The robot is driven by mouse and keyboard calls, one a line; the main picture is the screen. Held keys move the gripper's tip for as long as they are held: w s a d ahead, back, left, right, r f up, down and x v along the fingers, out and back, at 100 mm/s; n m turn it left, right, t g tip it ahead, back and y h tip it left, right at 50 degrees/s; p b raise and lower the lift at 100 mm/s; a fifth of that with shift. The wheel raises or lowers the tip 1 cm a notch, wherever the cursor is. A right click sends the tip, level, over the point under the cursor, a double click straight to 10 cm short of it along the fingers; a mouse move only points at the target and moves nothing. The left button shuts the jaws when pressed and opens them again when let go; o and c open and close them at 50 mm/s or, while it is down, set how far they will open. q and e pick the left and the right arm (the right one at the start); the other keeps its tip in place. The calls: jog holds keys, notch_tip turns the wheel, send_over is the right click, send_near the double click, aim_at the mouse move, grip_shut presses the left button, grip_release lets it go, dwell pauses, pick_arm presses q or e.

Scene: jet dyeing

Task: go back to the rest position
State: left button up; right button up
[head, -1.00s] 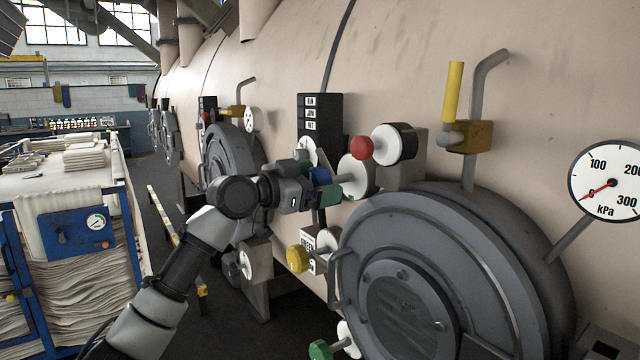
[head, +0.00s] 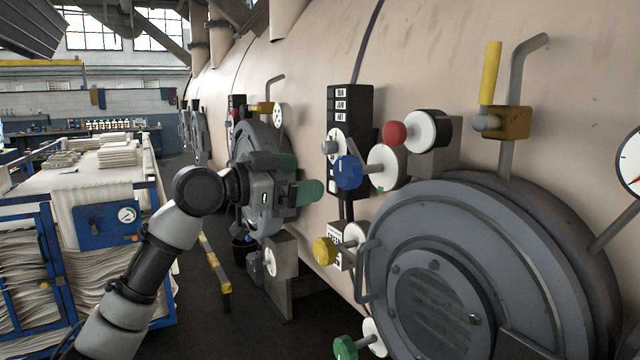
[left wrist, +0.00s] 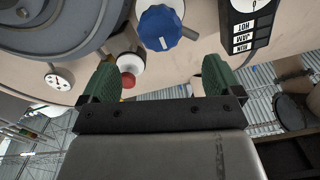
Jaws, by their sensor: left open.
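My left gripper (head: 298,178) is in the middle of the head view, with its green fingers spread apart and nothing between them. It is left of the blue knob (head: 348,172) and apart from it. In the left wrist view the open fingers (left wrist: 158,80) point toward the machine, with the blue knob (left wrist: 160,28) ahead and the red knob (left wrist: 126,80) near the left finger. My right gripper is not in view.
The large beige dyeing vessel (head: 450,60) with a grey round door (head: 440,290) fills the right side. A yellow-handled valve (head: 490,75), a yellow knob (head: 325,250) and a green knob (head: 345,347) stick out. A blue-framed cloth cart (head: 108,226) stands left; a dark floor aisle lies between.

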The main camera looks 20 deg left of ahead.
pick_arm(q)
jog(key=s+d+f+n+g+y, duration=0.1)
jog(key=s+d+f+g+y, duration=0.15)
jog(key=f, duration=0.95)
jog(key=s+d+f+n+g+y, duration=0.1)
jog(key=s+d+f, duration=0.2)
jog(key=f, duration=0.8)
jog(key=s+d+f+n+g+y, duration=0.1)
jog(key=s+d+f+g, duration=0.15)
jog(key=f, duration=0.95)
jog(key=s+a+f+n+g+y, duration=0.1)
jog(key=s+f+n+g+y, duration=0.1)
jog(key=s+f, duration=0.5)
jog(key=s+f+n+g+y, duration=0.1)
jog(key=s+f+n+y, duration=0.15)
jog(key=s, duration=0.85)
jog(key=s+a+f+n+g+y, duration=0.1)
jog(key=s+f+n+g+y, duration=0.1)
jog(key=s+f, duration=0.55)
notch_tip(320, 180, down, 22)
jog(key=s+g, duration=0.1)
jog(key=s, duration=0.1)
jog(key=s+a+f+m+g, duration=0.1)
jog(key=s+a+f, duration=0.1)
jog(key=s+f, duration=1.4)
notch_tip(320, 180, down, 2)
jog(key=shift+s+a, duration=0.35)
jog(key=shift+a, duration=0.05)
